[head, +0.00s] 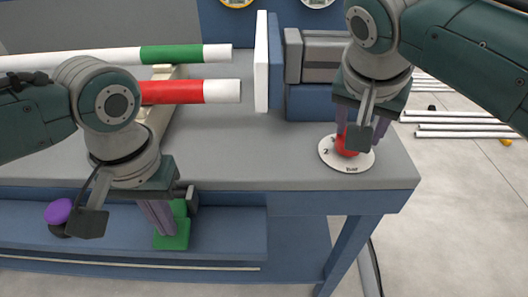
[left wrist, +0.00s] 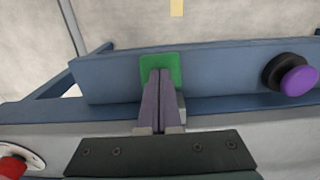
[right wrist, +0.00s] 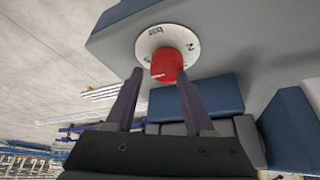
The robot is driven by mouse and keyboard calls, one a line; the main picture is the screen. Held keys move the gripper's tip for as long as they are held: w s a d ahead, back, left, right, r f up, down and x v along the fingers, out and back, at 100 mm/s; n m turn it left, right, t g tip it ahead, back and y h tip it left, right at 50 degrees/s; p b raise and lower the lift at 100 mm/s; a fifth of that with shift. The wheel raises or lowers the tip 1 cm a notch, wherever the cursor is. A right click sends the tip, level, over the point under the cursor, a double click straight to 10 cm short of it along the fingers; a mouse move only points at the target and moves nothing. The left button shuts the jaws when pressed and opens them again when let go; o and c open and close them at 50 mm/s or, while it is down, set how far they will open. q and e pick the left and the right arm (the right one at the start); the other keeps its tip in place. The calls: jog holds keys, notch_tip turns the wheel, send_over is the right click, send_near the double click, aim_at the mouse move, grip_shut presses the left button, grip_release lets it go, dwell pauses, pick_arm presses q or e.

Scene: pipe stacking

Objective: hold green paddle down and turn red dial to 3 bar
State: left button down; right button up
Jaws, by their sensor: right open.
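The green paddle (head: 181,234) is on the blue front rail below the bench top. My left gripper (head: 165,230) has its fingers together, tips at the paddle's face; it also shows in the left wrist view (left wrist: 161,75). How far the paddle is pressed I cannot tell. The red dial (head: 346,147) sits on a round white scale plate (head: 332,159) at the bench's front right corner. My right gripper (right wrist: 160,85) is open, its fingers either side of the dial (right wrist: 166,66). A "2" and "bar" are readable on the plate; the dial's setting is unclear.
A purple knob (head: 58,211) is on the front rail left of the paddle. Pipes with green (head: 171,54) and red (head: 171,91) bands lie on the bench, ending near a white plate (head: 261,62). White pipes (head: 460,127) lie on the floor at right.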

aim_at(339, 144)
jog(key=o, duration=0.5)
jog(key=shift+f, duration=0.1)
jog(key=shift+w+f, duration=0.55)
jog(key=shift+f, duration=0.3)
jog(key=shift+w+f, duration=0.55)
jog(key=shift+f, duration=0.3)
jog(key=c, duration=1.2)
